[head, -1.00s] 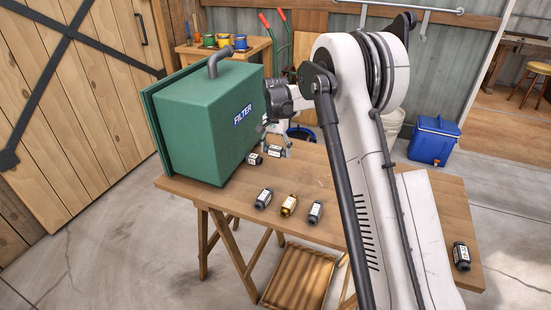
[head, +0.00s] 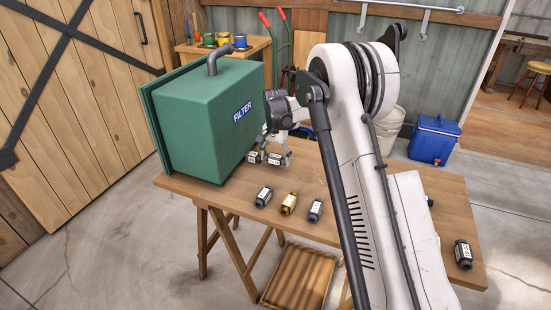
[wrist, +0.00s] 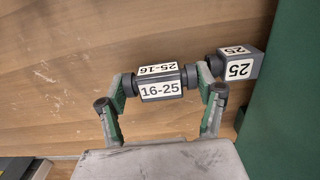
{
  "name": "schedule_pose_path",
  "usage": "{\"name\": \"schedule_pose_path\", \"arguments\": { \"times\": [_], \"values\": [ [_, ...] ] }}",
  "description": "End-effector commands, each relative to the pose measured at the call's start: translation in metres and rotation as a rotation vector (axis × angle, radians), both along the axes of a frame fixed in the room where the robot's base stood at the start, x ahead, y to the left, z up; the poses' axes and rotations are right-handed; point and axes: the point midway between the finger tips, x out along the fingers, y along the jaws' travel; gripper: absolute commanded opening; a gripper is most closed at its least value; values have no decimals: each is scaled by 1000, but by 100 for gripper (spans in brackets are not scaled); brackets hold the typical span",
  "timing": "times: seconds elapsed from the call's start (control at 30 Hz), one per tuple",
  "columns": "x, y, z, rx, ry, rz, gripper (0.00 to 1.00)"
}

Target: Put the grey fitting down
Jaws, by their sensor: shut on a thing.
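The grey fitting (wrist: 162,90), labelled 16-25, lies sideways between the two fingers of my gripper (wrist: 163,82) in the wrist view. The fingers close on its dark ends. In the head view the held fitting (head: 275,159) is low at the table's far side, just right of another grey fitting (head: 254,157). That one, labelled 25, is close to my right finger in the wrist view (wrist: 238,65). I cannot tell whether the held fitting touches the wooden table (head: 330,220).
A green filter box (head: 205,130) stands close on the left. Two grey fittings (head: 264,197) (head: 315,211) and a brass one (head: 289,204) stand nearer on the table. Another dark fitting (head: 463,255) is at the right end. Bare tabletop lies between the groups.

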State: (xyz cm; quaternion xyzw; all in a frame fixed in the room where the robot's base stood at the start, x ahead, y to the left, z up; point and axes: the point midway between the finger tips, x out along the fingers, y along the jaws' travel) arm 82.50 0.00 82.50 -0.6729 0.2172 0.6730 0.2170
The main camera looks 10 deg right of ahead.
Motion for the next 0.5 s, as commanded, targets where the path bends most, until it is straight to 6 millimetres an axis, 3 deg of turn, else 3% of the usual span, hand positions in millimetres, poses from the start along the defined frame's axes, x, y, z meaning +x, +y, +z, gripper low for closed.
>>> {"name": "schedule_pose_path", "arguments": {
  "times": [0.1,0.13,0.27,0.5],
  "values": [
    [0,0,-1,0,0,0,41],
    [0,0,-1,0,0,0,69],
    [0,0,-1,0,0,0,86],
    [0,1,-1,1,-1,1,87]
  ]
}}
